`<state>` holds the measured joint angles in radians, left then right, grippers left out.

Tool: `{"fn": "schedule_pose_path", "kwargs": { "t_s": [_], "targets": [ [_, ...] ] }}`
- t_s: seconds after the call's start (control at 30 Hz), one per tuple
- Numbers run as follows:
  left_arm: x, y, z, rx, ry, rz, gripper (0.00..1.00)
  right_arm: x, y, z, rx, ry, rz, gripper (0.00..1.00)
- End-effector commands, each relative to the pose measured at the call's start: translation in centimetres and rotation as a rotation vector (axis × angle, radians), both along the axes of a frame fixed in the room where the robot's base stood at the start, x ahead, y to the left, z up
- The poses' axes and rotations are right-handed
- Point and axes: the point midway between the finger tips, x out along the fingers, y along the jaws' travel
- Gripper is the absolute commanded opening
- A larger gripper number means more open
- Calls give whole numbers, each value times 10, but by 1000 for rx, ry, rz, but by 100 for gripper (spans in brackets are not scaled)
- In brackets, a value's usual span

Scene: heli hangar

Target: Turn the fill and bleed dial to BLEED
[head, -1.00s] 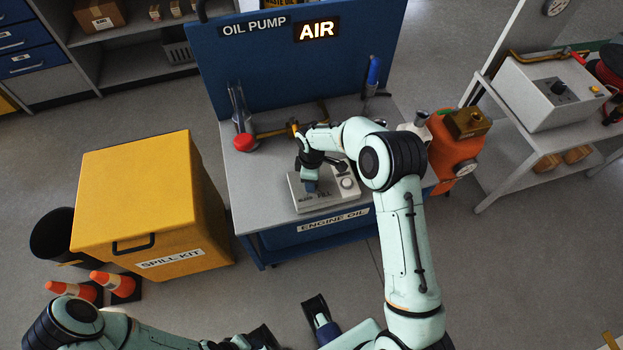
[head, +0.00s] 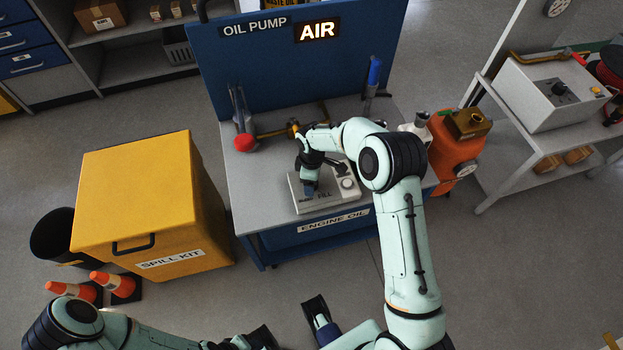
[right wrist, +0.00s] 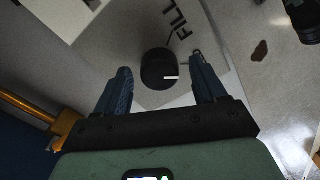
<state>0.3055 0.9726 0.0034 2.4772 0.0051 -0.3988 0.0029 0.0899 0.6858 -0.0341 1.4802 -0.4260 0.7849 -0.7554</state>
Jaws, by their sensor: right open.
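The fill and bleed dial is a round black knob (right wrist: 158,69) with a white pointer mark, on a pale panel in the right wrist view. The mark points to the right in that view. The word FILL (right wrist: 180,20) is printed above and right of the knob. My right gripper (right wrist: 162,86) is open, with its blue fingers apart to either side of the knob's near side. I cannot tell whether they touch it. In the head view the right gripper (head: 310,188) is over the grey panel box (head: 340,199) and hides the dial. My left arm is low in the head view, its gripper (head: 290,327) partly cut off.
The box sits on a blue bench marked ENGINE OIL (head: 333,221). A red knob (head: 245,142), a blue-handled tool (head: 374,73) and an orange container (head: 455,150) are around it. A yellow spill kit bin (head: 140,195) stands left of the bench.

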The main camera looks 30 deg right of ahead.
Motion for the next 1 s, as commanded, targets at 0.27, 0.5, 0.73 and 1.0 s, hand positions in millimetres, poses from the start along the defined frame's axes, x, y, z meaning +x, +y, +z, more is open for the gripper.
{"fn": "schedule_pose_path", "kwargs": {
  "t_s": [0.27,0.5,0.73,1.0],
  "targets": [
    [-1,0,3,-1,4,-1,43,1,0,34,-1,-4,0,71],
    [-2,0,7,-2,11,-2,43,1,0,90,0,-6,0,71],
    [-3,0,10,-3,15,-4,43,1,0,125,1,-2,-1,71],
    [-4,0,10,-2,17,-3,43,0,0,134,1,1,0,71]
  ]
}}
